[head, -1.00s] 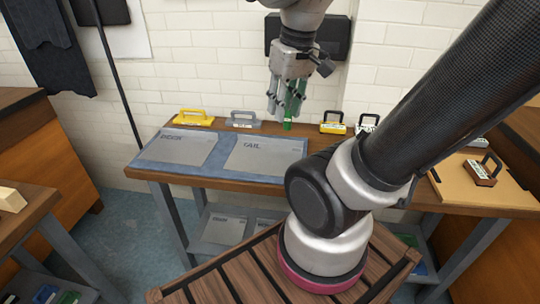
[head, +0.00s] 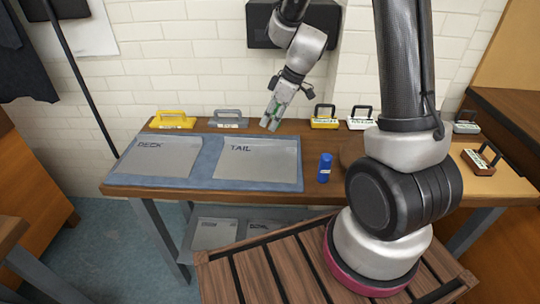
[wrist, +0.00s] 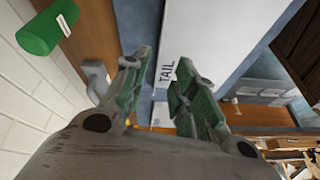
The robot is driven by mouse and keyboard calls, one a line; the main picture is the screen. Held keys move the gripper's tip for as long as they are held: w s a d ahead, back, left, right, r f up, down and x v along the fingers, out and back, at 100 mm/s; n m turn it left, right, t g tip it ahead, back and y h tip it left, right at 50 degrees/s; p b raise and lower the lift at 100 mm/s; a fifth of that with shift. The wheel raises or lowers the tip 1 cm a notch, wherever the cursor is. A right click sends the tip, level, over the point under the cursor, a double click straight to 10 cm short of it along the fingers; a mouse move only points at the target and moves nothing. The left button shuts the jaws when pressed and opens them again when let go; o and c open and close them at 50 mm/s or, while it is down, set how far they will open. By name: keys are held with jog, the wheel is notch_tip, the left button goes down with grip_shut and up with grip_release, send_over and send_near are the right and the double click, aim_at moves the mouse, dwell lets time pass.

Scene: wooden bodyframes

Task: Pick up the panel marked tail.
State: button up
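The panel marked TAIL (head: 258,172) is a flat grey sheet lying on the right part of a blue mat (head: 205,184) on the workbench. In the wrist view the panel (wrist: 205,35) lies beyond my fingers, with its TAIL lettering showing between and above them. A similar panel marked DECK (head: 152,163) lies to its left. My gripper (head: 270,124) is above the back of the bench, behind the panel's far edge. In the wrist view my gripper (wrist: 160,95) has its green-padded fingers apart, with nothing between them.
A blue cylinder (head: 325,168) stands right of the mat. A green cylinder (wrist: 40,33) shows in the wrist view. Yellow (head: 172,119) and grey (head: 228,118) handled blocks stand left of my gripper along the back. More panels (head: 212,234) lie on the shelf below.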

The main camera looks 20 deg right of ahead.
aim_at(257, 158)
jog(key=a+f, duration=0.1)
jog(key=f, duration=0.1)
jog(key=w+a+f+n, duration=0.1)
jog(key=f, duration=0.1)
jog(key=a+f+n, duration=0.1)
jog(key=f, duration=0.2)
jog(key=shift+w+f, duration=0.1)
jog(key=shift+w, duration=0.05)
grip_shut()
